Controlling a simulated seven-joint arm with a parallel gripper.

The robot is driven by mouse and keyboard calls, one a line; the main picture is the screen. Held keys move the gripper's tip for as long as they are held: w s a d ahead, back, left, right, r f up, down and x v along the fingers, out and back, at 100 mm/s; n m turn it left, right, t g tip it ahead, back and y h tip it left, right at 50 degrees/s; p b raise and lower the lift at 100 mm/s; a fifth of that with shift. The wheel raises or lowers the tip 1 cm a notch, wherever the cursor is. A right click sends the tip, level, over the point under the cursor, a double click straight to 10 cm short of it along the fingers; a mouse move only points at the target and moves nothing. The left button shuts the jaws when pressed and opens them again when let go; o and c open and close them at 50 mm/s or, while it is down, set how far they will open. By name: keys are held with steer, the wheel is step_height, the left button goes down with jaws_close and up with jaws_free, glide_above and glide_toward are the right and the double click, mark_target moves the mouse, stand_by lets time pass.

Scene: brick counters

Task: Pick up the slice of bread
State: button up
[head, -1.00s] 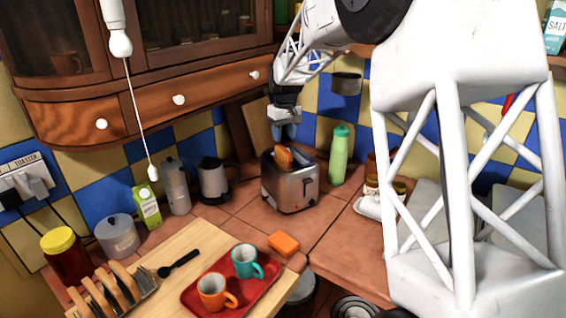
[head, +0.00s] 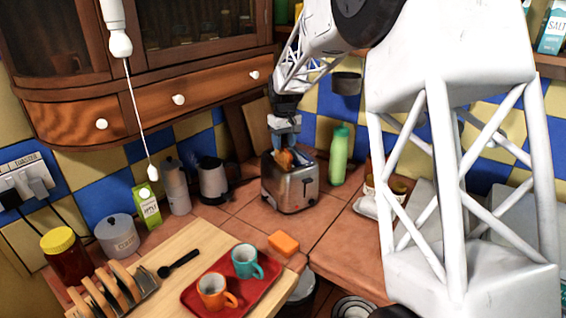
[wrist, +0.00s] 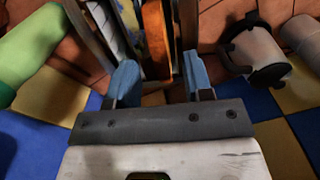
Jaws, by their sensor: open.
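The slice of bread (head: 288,158) stands upright in a slot of the silver toaster (head: 291,188), with its top sticking out. In the wrist view the bread (wrist: 155,35) is a brown edge-on strip between the blue fingers. My gripper (head: 286,142) is right above the toaster and points down at the bread. In the wrist view my gripper (wrist: 160,78) is open, one finger on each side of the bread's line, with gaps showing. The fingertips partly hide the bread in the head view.
A green bottle (head: 339,155) stands right of the toaster and a kettle (head: 213,180) left of it. An orange sponge (head: 284,243) lies in front. A red tray (head: 190,298) holds two mugs. A toast rack (head: 112,290) is at lower left.

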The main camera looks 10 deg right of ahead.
mark_target(284, 149)
steer(key=shift+s+f, duration=0.1)
steer(key=shift+f, duration=2.35)
jaws_close()
